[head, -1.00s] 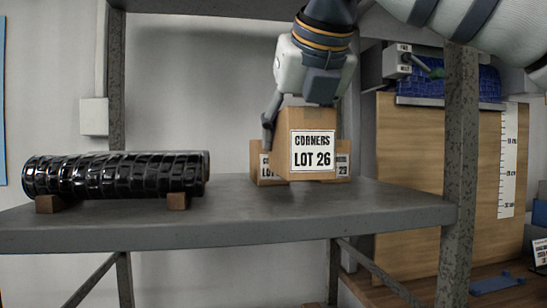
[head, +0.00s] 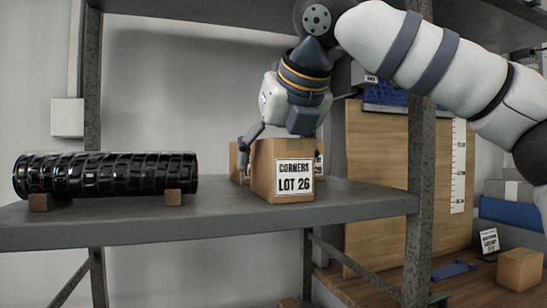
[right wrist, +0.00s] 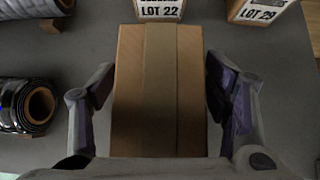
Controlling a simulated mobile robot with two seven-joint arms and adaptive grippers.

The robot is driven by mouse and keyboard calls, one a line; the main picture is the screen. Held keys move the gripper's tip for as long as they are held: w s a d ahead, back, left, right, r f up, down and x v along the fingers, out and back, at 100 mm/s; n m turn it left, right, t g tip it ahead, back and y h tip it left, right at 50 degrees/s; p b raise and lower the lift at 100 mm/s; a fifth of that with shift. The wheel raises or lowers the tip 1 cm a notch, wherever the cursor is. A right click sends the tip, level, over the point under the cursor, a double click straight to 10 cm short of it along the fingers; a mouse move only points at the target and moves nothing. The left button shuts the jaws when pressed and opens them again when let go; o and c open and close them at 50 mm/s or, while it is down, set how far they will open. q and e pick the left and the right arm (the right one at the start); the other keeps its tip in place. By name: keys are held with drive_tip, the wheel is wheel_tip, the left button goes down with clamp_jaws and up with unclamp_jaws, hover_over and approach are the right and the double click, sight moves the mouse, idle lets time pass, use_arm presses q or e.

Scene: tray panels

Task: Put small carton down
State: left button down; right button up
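The small carton (head: 267,172), brown with a "CORNERS LOT 26" label, stands upright on the grey shelf (head: 215,219) near its front edge. My right gripper (head: 272,148) is above it, pointing down, its fingers spread at the carton's two sides. In the right wrist view the carton's taped top (right wrist: 160,90) lies between the fingers of my right gripper (right wrist: 160,85). A narrow gap shows at the left finger; the right one is very close to the carton. My left gripper is not in view.
Two more cartons stand behind, labelled LOT 22 (right wrist: 160,8) and LOT 29 (right wrist: 262,12). A black ribbed roll (head: 105,176) rests on wooden blocks at the left of the shelf. A grey post (head: 419,190) stands at the right. Shelf between roll and carton is clear.

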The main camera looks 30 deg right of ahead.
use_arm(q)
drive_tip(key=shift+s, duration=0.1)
use_arm(e)
drive_tip(key=p+v, duration=0.1)
drive_tip(key=v, duration=0.5)
drive_tip(key=shift+w+r, duration=0.15)
drive_tip(key=shift+r, duration=0.05)
drive_tip(key=v, duration=0.5)
drive_tip(key=shift+f, duration=0.2)
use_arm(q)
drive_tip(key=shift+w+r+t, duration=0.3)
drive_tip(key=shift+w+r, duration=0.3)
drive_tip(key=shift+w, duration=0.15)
use_arm(e)
drive_tip(key=shift+s+a+r, duration=0.15)
drive_tip(key=shift+s+r, duration=0.25)
drive_tip(key=shift+s, duration=0.1)
